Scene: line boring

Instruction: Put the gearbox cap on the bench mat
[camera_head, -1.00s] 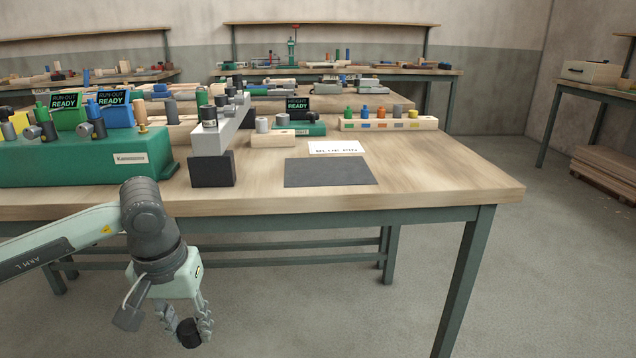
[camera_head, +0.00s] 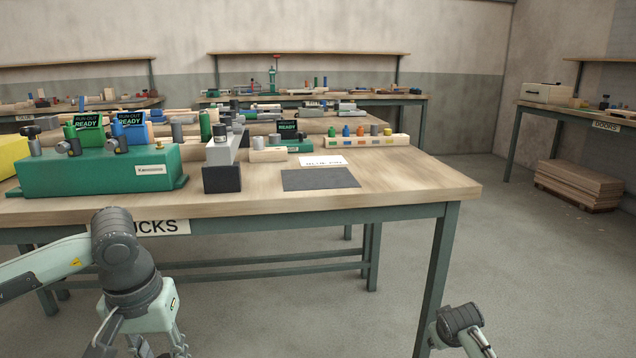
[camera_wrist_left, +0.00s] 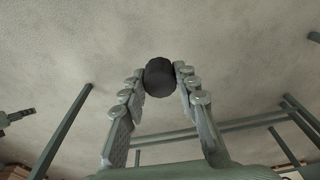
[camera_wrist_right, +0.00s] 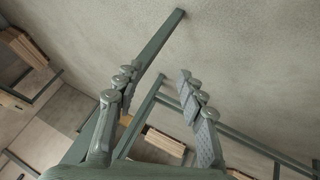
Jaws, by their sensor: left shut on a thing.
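A dark round piece (camera_wrist_left: 159,77), which I take to be the gearbox cap, sits between the fingertips of my left gripper (camera_wrist_left: 160,84) in the left wrist view. The left gripper is shut on it, over the floor in front of the bench. In the head view this gripper (camera_head: 158,345) is cut off by the bottom edge and the cap is out of sight. The dark grey bench mat (camera_head: 322,179) lies bare on the bench top, up and right of the left gripper. My right gripper (camera_wrist_right: 157,80) is open and empty in the right wrist view.
The wooden bench (camera_head: 400,190) has free room right of the mat. A white card (camera_head: 323,161) lies just behind the mat. A grey stand on a black block (camera_head: 222,178) and a green fixture (camera_head: 90,172) stand left. Bench legs (camera_head: 438,270) rise near my right arm.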

